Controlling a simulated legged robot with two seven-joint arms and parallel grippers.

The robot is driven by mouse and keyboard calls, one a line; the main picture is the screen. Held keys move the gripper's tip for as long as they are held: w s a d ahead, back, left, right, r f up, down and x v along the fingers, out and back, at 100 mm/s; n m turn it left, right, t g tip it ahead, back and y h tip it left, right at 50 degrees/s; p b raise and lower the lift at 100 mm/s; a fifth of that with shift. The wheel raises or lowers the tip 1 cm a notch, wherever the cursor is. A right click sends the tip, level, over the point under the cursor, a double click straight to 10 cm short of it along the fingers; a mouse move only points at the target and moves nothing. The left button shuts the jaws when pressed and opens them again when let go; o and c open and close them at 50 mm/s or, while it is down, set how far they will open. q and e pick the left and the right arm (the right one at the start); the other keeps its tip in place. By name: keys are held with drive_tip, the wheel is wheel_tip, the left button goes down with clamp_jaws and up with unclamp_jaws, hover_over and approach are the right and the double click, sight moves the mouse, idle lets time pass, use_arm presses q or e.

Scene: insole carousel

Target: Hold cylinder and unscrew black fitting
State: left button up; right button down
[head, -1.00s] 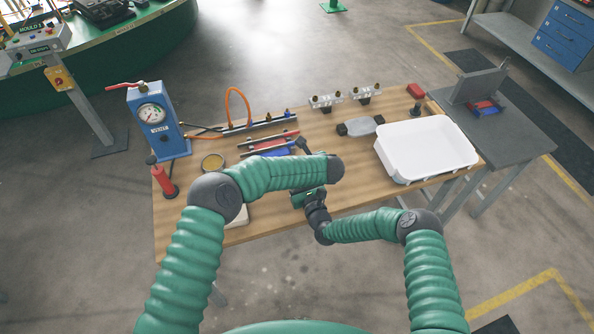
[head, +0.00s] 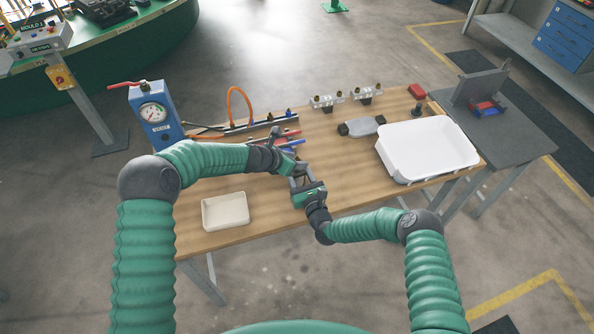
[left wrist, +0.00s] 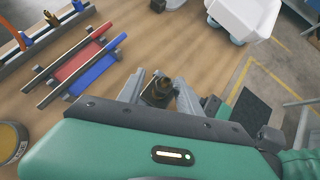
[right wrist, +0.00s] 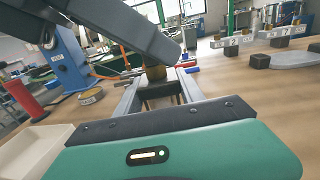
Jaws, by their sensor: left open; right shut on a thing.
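My right gripper (head: 303,182) is shut on the cylinder above the front middle of the table. In the right wrist view a dark and brass-coloured piece, the cylinder (right wrist: 157,92), stands between the fingers; most of it is hidden. My left gripper (head: 288,167) is open just beyond the right one. Its fingers (left wrist: 158,88) appear on both sides of the fitting in the left wrist view; I cannot tell whether they touch it.
A cream tray (head: 244,211) lies at the table's front left, and a white bin (head: 385,157) at the right. Red and blue bars (left wrist: 85,66) lie on a rack behind the grippers. A blue gauge unit (head: 155,128) stands at the left. A grey part (head: 361,127) lies behind.

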use_arm(q)
drive_tip(key=m+g+h, duration=0.2)
drive_tip(key=m+g, duration=0.1)
drive_tip(key=m, duration=0.1)
drive_tip(key=shift+w+m, duration=0.15)
drive_tip(key=shift+m, duration=0.15)
drive_tip(key=m+g, duration=0.1)
drive_tip(key=m, duration=0.1)
drive_tip(key=shift+d+f+m+g+h, duration=0.1)
drive_tip(key=shift+d+m+g+h, duration=0.05)
drive_tip(key=shift+m+g+h, duration=0.2)
drive_tip(key=shift+m+g, duration=0.25)
drive_tip(key=shift+g, duration=0.2)
clamp_jaws()
unclamp_jaws()
drive_tip(key=shift+w, duration=0.1)
